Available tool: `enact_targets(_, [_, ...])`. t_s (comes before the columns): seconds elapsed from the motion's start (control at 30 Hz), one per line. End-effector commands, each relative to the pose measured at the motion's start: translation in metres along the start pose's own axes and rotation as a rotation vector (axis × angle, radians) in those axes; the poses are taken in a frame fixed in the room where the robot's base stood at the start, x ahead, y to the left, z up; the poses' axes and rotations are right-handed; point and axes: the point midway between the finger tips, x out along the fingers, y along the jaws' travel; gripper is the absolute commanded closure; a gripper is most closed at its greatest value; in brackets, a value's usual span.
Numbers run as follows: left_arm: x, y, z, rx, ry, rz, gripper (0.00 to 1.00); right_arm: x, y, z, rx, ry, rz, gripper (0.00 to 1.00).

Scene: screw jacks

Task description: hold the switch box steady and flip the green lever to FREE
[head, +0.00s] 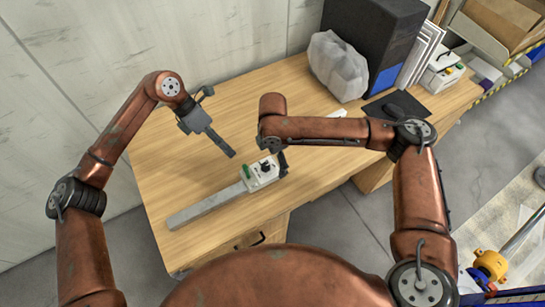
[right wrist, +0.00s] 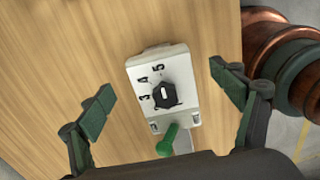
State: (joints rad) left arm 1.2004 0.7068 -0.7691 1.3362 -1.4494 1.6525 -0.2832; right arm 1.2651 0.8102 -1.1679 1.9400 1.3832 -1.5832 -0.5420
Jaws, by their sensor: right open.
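The white switch box (head: 259,180) lies on the desk, joined to a long grey bar (head: 205,208). In the right wrist view the box (right wrist: 149,70) has a black knob (right wrist: 166,95) and the numbers 3, 4 and 5. The green lever (right wrist: 168,138) sticks out near its lower end. No FREE mark is readable. My right gripper (right wrist: 168,98) is open, a finger on each side of the box, apart from it; in the head view it is mostly hidden by my arm. My left gripper (head: 232,154) looks shut and empty, up and left of the box.
The wooden desk (head: 160,170) is clear around the bar and to the left. A wrapped grey lump (head: 338,66), a dark box (head: 370,30) and a black mat with a mouse (head: 398,105) are at the back right. The desk's front edge is near the box.

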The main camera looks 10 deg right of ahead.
Motion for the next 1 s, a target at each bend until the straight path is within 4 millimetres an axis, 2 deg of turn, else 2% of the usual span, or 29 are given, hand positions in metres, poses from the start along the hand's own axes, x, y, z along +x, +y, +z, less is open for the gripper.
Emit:
enact_targets(0.3, [0.0,0.0,0.0,0.0,0.0,0.0,0.71,0.047,0.0,0.0,0.001,0.0,-0.002,0.15])
enact_targets(0.43, [0.0,0.0,0.0,0.0,0.0,0.0,0.71,0.062,0.0,0.0,0.002,0.0,-0.001,0.15])
enact_targets(0.6, [0.0,0.0,0.0,0.0,0.0,0.0,0.71,0.07,0.001,0.0,0.0,0.001,0.001,0.15])
enact_targets(0.87, [0.0,0.0,0.0,0.0,0.0,0.0,0.71,0.071,0.001,0.0,0.0,0.001,0.001,0.15])
enact_targets(1.0, [0.0,0.0,0.0,0.0,0.0,0.0,0.71,0.071,0.001,0.0,0.0,0.001,0.001,0.24])
